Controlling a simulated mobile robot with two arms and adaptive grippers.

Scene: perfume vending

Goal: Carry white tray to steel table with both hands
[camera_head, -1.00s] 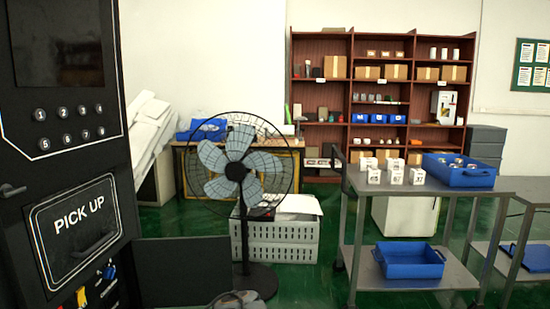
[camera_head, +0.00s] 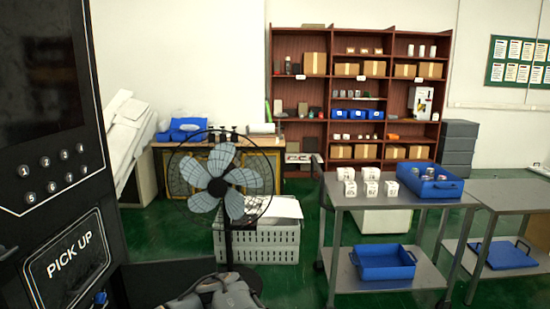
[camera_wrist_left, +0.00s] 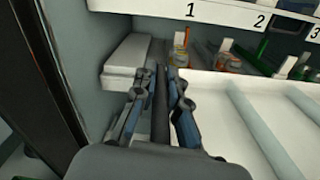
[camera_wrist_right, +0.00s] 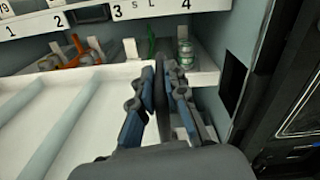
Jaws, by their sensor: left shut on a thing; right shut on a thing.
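The white tray (camera_wrist_left: 215,108) has a flat white surface with pale raised bars, and it also shows in the right wrist view (camera_wrist_right: 100,115). My left gripper (camera_wrist_left: 161,78) is shut on the tray's edge; its contact is partly hidden by the fingers. My right gripper (camera_wrist_right: 163,72) is shut on the tray's opposite edge. The tray is not visible in the head view. The steel table (camera_head: 440,197) with wheels and a lower shelf stands right of centre. White numbered boxes and a blue bin (camera_head: 432,187) are on its top.
A numbered shelf (camera_wrist_left: 222,12) with small bottles lies beyond the tray. The black vending machine (camera_head: 55,160) is close on the left. Another steel table (camera_head: 505,192) is at right. Green floor lies between.

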